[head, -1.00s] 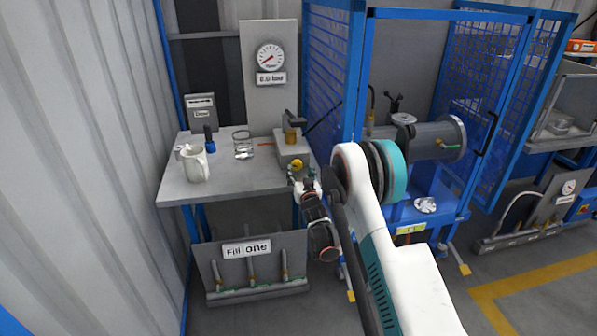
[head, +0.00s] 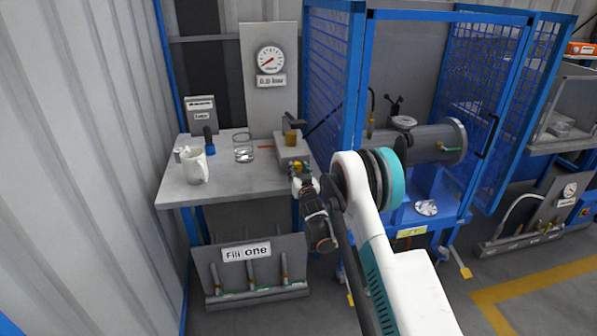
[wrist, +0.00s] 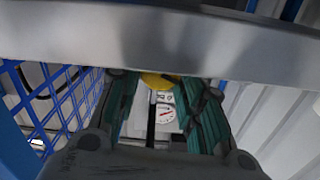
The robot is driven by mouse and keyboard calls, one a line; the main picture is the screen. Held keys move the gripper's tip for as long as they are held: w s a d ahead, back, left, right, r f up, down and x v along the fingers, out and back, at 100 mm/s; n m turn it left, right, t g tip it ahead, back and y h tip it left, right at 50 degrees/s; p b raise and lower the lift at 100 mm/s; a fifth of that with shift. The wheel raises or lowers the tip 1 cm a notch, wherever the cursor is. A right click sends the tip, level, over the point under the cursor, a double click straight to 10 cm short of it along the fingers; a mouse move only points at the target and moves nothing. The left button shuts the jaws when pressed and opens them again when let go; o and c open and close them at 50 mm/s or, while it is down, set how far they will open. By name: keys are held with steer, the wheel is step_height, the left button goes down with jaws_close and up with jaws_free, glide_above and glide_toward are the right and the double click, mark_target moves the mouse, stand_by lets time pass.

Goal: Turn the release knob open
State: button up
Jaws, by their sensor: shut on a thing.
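The yellow release knob (head: 297,167) is on the front of a grey block (head: 291,147) at the right end of the bench. My gripper (head: 299,173) is at the knob, reaching in from the front and below, and partly hides it. In the wrist view the yellow knob (wrist: 160,80) shows between the tips of the two dark green fingers, so my gripper (wrist: 163,88) is shut on it. How far the knob is turned cannot be told.
The bench (head: 232,184) holds a white jug (head: 195,167) and a glass (head: 243,148). A dial gauge (head: 270,59) stands behind. A blue mesh cage (head: 333,80) is close on the right. A "Fill one" panel (head: 250,270) stands below the bench.

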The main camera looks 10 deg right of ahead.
steer(key=n, duration=0.4)
steer(key=shift+n, duration=0.3)
steer(key=o, duration=1.1)
steer(key=shift+c, duration=0.2)
steer(key=s, duration=1.2)
